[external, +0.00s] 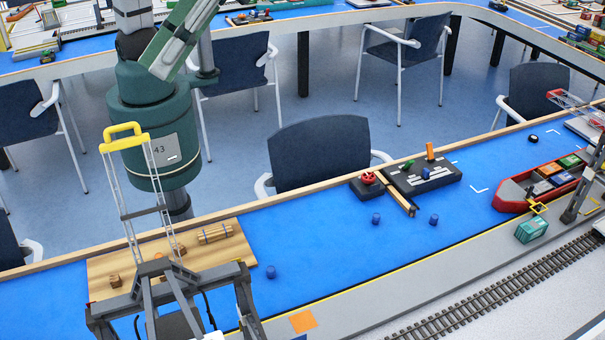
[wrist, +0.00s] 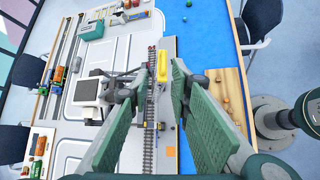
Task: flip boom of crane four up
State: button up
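A grey gantry crane (external: 165,285) stands at the front left in the external view. Its pale lattice boom (external: 132,195) points up, slightly tilted, with a yellow handle (external: 122,135) at its top. I see no number on it, so I cannot tell whether it is crane four. My gripper (wrist: 156,82) is open in the wrist view, fingers wide apart. A yellow bar (wrist: 162,65), apparently that handle, appears between the fingers, with gaps on both sides. Its depth relative to the fingertips is unclear. The gripper is out of the external view.
A wooden board (external: 225,240) with small brown loads lies beside the crane. Another crane (external: 575,205) stands far right by a red ship (external: 515,193). Rails (external: 500,295) run along the quay. Blue cylinders (external: 375,218) dot the blue surface, otherwise largely clear mid-table.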

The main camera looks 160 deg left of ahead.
jog(key=shift+v, duration=0.8)
jog(key=s+d+f+m+t+y+b, duration=0.1)
jog(key=s+f+m+y+b, duration=0.3)
jog(key=s+f+m, duration=0.4)
jog(key=s+d+f+m+t+y+b, duration=0.2)
jog(key=s+f+m+y+b, duration=0.3)
jog(key=s+f, duration=1.4)
jog(key=shift+s+f+m+t+b, duration=0.35)
jog(key=shift+s+m+t+b, duration=0.55)
jog(key=shift+s+m, duration=0.75)
jog(key=shift+w, duration=0.15)
jog(key=shift+c, duration=0.6)
